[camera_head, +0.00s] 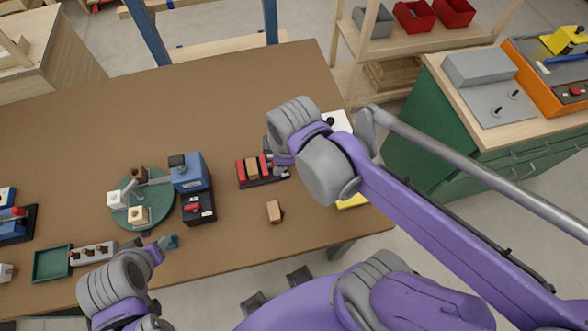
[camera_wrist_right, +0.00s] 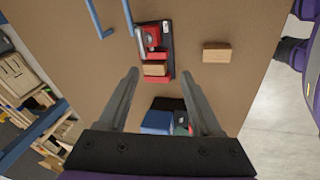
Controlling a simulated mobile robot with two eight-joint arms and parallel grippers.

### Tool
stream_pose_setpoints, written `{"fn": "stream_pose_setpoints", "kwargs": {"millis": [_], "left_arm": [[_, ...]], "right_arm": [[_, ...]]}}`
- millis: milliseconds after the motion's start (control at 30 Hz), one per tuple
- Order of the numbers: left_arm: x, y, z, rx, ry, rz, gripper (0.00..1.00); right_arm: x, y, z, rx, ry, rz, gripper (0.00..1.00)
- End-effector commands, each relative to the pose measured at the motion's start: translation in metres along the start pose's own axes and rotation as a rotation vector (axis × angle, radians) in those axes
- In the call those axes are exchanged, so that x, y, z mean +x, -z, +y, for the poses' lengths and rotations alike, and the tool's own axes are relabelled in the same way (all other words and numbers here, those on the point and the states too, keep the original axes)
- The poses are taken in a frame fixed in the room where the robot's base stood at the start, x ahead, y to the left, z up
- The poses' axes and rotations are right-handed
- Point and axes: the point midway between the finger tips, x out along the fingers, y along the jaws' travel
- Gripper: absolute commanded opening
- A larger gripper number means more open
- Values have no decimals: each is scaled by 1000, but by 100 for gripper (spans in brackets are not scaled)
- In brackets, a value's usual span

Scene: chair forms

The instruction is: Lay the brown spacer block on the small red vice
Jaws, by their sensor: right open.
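The small red vice (camera_head: 250,182) stands on the brown table on a dark base, and it also shows in the right wrist view (camera_wrist_right: 151,38). A light brown block (camera_head: 252,168) sits between its red parts, also seen in the wrist view (camera_wrist_right: 155,69). Another brown block (camera_head: 274,211) lies loose on the table in front of the vice; it shows right of the vice in the wrist view (camera_wrist_right: 216,53). My right gripper (camera_wrist_right: 161,75) is open above the vice, its fingers apart. My left gripper (camera_head: 163,243) is near the front left; its fingers are unclear.
A blue and black machine (camera_head: 190,172) stands left of the vice. A green round plate (camera_head: 155,208) with small blocks is further left. A green tray (camera_head: 52,263) lies at the front left. Table around the loose block is mostly clear, with the front edge nearby.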

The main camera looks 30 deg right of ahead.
Motion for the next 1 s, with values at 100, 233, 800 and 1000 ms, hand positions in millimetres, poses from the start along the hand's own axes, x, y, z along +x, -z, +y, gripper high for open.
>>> {"fn": "stream_pose_setpoints", "kwargs": {"millis": [100, 233, 800, 1000], "left_arm": [[0, 0, 0, 0, 0, 0, 50], [0, 0, 0, 0, 0, 0, 50], [0, 0, 0, 0, 0, 0, 50], [0, 0, 0, 0, 0, 0, 50]], "right_arm": [[2, -18, -15, 383, -56, 39, 66], [6, -31, -26, 738, -94, 93, 66], [10, -42, -35, 1070, -115, 157, 66], [10, -42, -35, 1068, -115, 156, 66]]}}
